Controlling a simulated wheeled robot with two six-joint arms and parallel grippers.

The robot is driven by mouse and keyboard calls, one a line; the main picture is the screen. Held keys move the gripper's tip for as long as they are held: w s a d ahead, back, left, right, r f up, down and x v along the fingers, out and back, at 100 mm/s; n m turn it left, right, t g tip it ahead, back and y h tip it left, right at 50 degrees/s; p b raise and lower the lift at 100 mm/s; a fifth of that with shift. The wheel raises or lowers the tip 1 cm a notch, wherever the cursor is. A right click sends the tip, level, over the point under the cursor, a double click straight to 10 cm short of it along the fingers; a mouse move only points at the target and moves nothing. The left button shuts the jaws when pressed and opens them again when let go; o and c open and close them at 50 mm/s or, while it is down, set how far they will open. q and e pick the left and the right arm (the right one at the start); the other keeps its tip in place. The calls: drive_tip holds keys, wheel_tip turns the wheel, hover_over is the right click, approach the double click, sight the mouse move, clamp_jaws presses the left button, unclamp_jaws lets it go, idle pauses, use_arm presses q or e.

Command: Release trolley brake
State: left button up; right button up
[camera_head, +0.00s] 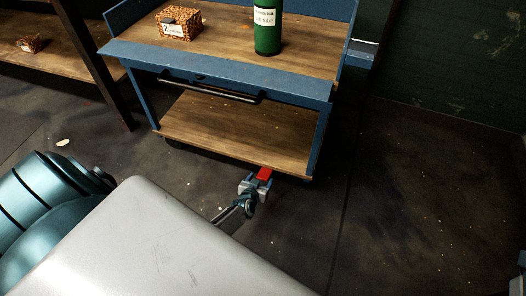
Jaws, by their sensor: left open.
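The trolley (215,62) is blue with wooden shelves and a dark front handle (210,90). It stands at the upper middle of the head view. A small red brake pedal (265,173) shows under its lower shelf near the front right corner. My left gripper (257,183) is low near the floor, right at the red pedal. It is open, and its fingers are small in view; whether they touch the pedal cannot be told. My right gripper is not in view.
A green tube (268,30) and a brown patterned box (179,23) stand on the trolley's top. A wooden shelf (60,58) with another small box (31,44) is at the left. A dark green wall (455,60) is at the right. The floor right of the trolley is clear.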

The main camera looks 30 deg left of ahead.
use_arm(q)
drive_tip(key=shift+p+v, duration=1.05)
drive_tip(key=shift+v, duration=1.65)
